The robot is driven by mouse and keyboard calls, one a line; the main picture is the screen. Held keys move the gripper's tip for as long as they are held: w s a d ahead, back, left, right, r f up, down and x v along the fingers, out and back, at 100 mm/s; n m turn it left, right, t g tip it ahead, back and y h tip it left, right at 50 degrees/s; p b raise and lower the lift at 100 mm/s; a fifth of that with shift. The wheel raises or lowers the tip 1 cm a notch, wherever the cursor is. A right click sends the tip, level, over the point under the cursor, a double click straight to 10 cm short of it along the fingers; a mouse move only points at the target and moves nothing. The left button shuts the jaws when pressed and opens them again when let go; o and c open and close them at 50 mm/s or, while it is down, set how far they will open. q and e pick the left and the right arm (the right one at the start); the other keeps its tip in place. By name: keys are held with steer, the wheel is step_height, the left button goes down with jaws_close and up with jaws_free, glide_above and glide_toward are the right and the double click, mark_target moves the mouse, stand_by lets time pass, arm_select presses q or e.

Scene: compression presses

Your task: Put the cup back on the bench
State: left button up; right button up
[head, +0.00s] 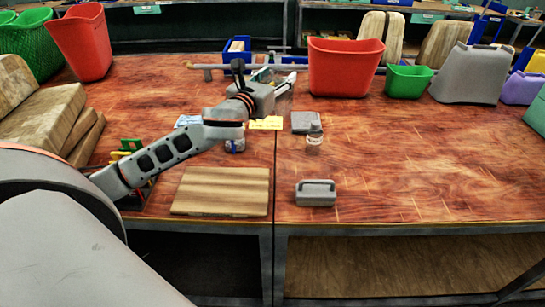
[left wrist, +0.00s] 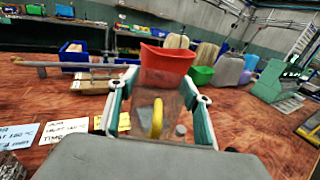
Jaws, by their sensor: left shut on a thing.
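My left gripper (head: 282,82) reaches forward over the far middle of the bench (head: 400,165) in the head view. In the left wrist view, its two green-edged fingers (left wrist: 158,82) stand on either side of a brownish, see-through-looking cup (left wrist: 172,105) with a curved yellow handle (left wrist: 156,118) facing the camera. The gripper is shut on this cup. The cup's base is hidden, and I cannot tell whether it touches the bench. In the head view the gripper and wrist mostly hide the cup. My right gripper is not in view.
A lidded jar (head: 314,142), grey handled block (head: 316,193) and wooden board (head: 221,191) lie nearer.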

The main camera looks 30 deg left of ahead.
arm_select(q)
steer(key=w+a+r, duration=0.2)
steer(key=a, duration=0.1)
step_height(320, 180, down, 20)
steer(key=b, duration=0.7)
steer(key=shift+a+y+b, duration=0.3)
steer(key=shift+a, duration=0.15)
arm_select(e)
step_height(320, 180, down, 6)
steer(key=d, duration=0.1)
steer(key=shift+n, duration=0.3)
arm_select(q)
steer(key=o, duration=1.3)
steer(key=shift+r, duration=0.15)
